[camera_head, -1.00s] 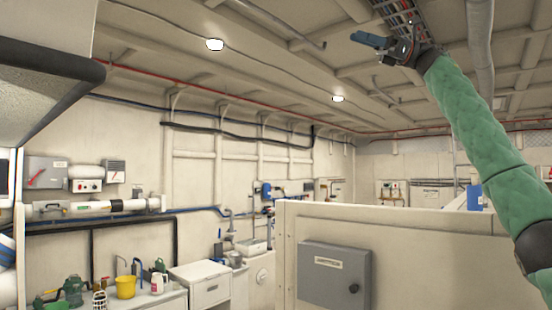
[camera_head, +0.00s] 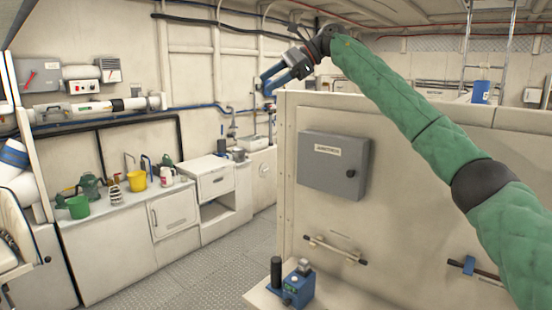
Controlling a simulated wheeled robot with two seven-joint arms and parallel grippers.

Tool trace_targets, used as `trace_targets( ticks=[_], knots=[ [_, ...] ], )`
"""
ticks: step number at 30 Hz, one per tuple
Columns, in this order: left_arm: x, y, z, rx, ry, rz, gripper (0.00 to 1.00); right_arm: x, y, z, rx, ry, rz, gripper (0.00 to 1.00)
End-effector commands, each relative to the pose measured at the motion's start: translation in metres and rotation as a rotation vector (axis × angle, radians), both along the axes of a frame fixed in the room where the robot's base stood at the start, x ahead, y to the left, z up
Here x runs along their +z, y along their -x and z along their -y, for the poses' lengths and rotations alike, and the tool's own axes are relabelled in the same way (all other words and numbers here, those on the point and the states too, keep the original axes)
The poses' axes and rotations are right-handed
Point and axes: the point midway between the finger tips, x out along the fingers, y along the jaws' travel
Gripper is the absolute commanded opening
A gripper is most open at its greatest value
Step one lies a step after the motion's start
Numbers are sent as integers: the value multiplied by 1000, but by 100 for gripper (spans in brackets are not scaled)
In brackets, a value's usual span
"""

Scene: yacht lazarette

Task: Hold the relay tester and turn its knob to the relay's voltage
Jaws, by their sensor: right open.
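My right gripper (camera_head: 266,83) has blue fingers, and its green-sleeved arm comes in from the right. It is raised at the upper middle, open, with nothing seen between its fingers. A small blue device (camera_head: 294,289) with a grey top part stands on a pale ledge at the bottom middle, well below the gripper. I cannot tell whether it is the relay tester; no knob scale or relay can be made out. My left gripper is out of view.
A black cylinder (camera_head: 276,273) stands beside the blue device. A grey cabinet (camera_head: 334,164) is fixed to the pale partition (camera_head: 410,215) below my right arm. A counter (camera_head: 127,200) at left holds a yellow bucket (camera_head: 137,181) and several items. The metal floor (camera_head: 215,265) between is clear.

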Motion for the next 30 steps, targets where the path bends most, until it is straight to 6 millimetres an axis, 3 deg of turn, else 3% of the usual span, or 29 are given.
trace_targets(
  ticks=[1,9,18,25,30],
  knots=[
    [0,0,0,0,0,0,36,-25,-2,-8,5,43,-1,61],
    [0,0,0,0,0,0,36,-151,-5,-40,34,274,7,61],
    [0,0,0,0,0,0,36,-294,4,-58,85,538,22,61],
    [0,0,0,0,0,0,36,-403,12,-47,90,742,36,61],
    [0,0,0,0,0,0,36,-473,12,-23,47,876,49,61]
  ],
)
